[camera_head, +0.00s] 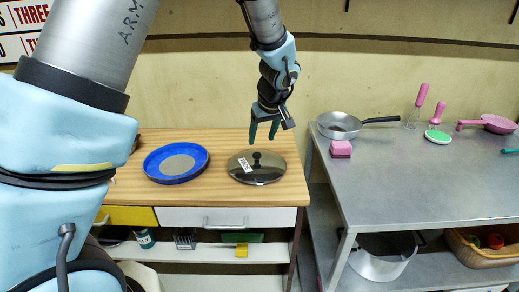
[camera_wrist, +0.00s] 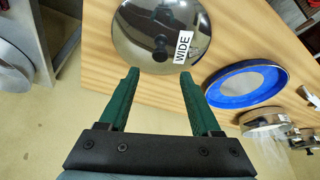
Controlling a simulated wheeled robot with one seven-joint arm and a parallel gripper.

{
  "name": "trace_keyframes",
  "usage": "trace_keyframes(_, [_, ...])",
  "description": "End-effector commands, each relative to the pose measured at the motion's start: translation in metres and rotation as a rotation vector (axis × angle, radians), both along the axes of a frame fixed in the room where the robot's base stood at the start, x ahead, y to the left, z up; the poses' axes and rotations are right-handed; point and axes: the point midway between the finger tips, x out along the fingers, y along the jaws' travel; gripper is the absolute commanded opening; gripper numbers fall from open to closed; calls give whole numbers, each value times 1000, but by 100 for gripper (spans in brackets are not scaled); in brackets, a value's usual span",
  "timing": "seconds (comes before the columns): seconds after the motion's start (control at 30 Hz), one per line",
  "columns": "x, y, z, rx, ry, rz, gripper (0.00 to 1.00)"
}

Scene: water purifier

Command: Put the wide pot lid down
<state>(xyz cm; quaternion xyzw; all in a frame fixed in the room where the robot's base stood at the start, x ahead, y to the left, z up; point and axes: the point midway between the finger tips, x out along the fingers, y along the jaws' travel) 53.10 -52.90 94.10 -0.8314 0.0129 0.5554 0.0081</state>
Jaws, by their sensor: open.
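The wide pot lid (camera_head: 270,174) is a round shiny metal lid with a black knob and a white label. It lies flat, knob up, on the wooden top of the cabinet (camera_head: 220,216). In the wrist view the lid (camera_wrist: 137,34) shows its label reading WIDE. My gripper (camera_head: 263,140) is above and behind the lid, apart from it. In the wrist view its two green fingers (camera_wrist: 160,80) are spread apart with nothing between them, and the knob lies beyond their tips.
A blue round pan-like dish (camera_head: 152,169) with a grey centre lies left of the lid on the wooden top. A metal table (camera_head: 415,185) to the right holds a frying pan (camera_head: 338,124), a pink sponge (camera_head: 341,149) and pink utensils. A pot (camera_head: 382,262) stands on its lower shelf.

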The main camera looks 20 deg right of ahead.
Motion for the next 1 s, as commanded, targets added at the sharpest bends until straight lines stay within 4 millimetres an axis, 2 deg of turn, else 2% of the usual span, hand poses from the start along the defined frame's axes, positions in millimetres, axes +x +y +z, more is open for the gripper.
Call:
trace_keyframes(0.1, [-7, 0, 17, -2, -1, -1, 65])
trace_keyframes(0.23, [-13, 0, 29, -1, 0, 0, 65])
trace_keyframes(0.47, [-15, 1, 34, 1, 1, 0, 65])
trace_keyframes(0.57, [-10, 11, 34, 6, 9, 4, 65])
trace_keyframes(0.67, [0, 45, 35, 20, 37, 10, 65])
trace_keyframes(0.77, [10, 102, 35, 37, 87, 10, 65])
trace_keyframes(0.83, [12, 149, 35, 43, 126, 7, 65])
trace_keyframes(1.0, [-5, 250, 34, 40, 201, -14, 65])
